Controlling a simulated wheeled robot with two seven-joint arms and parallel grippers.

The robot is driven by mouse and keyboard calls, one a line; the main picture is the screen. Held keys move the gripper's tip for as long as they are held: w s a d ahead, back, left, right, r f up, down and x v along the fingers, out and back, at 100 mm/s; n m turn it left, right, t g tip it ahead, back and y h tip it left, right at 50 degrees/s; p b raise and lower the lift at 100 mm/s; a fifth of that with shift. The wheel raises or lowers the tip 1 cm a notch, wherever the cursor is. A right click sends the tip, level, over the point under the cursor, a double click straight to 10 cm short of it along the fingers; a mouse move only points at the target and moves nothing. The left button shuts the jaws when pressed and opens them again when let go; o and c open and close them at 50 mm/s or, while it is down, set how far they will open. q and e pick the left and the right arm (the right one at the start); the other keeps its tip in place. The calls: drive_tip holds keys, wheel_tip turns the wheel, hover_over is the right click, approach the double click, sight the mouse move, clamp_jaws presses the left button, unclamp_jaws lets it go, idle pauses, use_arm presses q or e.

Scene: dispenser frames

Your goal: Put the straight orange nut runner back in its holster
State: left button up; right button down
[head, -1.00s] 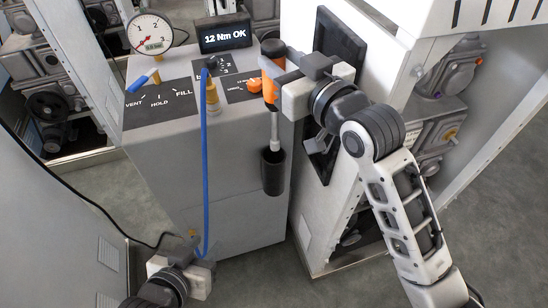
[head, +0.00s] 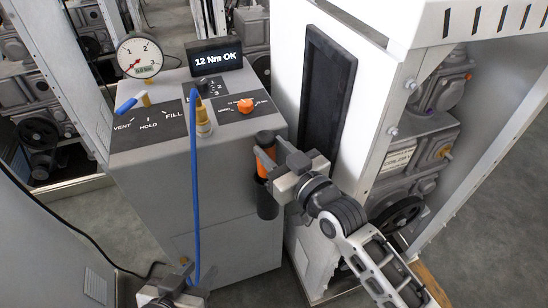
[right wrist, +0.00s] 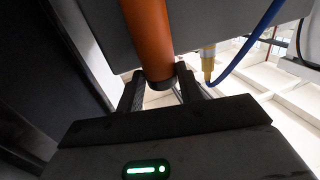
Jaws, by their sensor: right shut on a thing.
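The straight orange nut runner (head: 264,158), with a black top, stands upright at the front right of the grey cabinet. My right gripper (head: 272,176) is shut on its orange body. The black holster (head: 267,206) is directly below, on the cabinet front. The runner's thin shaft is hidden, and its lower body is at the holster mouth; I cannot tell whether it is fully seated. In the right wrist view the orange body (right wrist: 148,35) runs down between my fingers (right wrist: 160,85). My left gripper (head: 182,284) is low at the bottom edge, apart from the runner, its jaws unclear.
The cabinet top holds a pressure gauge (head: 139,57), a display reading "12 Nm OK" (head: 214,57), a blue-handled valve (head: 128,104) and an orange knob (head: 245,105). A blue hose (head: 195,190) hangs down the front. A white cabinet with a black panel (head: 328,95) stands close right.

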drive_tip(key=shift+f, duration=0.75)
drive_tip(key=c, duration=0.9)
unclamp_jaws()
drive_tip(key=shift+f, duration=0.15)
drive_tip(key=v, duration=1.2)
drive_tip(key=s+d+f+m+g+h, duration=0.1)
drive_tip(key=s+f+h, duration=0.1)
drive_tip(key=s+f, duration=0.1)
drive_tip(key=s+d+f+m+g+h, duration=0.1)
drive_tip(key=s+d+f+m+h, duration=0.1)
drive_tip(key=s+f, duration=0.1)
drive_tip(key=s+d+f+m+g+h, duration=0.1)
drive_tip(key=s+d+f+g+h, duration=0.1)
drive_tip(key=f, duration=0.3)
drive_tip(key=shift+s+d+f+m, duration=0.25)
drive_tip(key=shift+s+f+m, duration=0.05)
drive_tip(key=shift+s, duration=0.35)
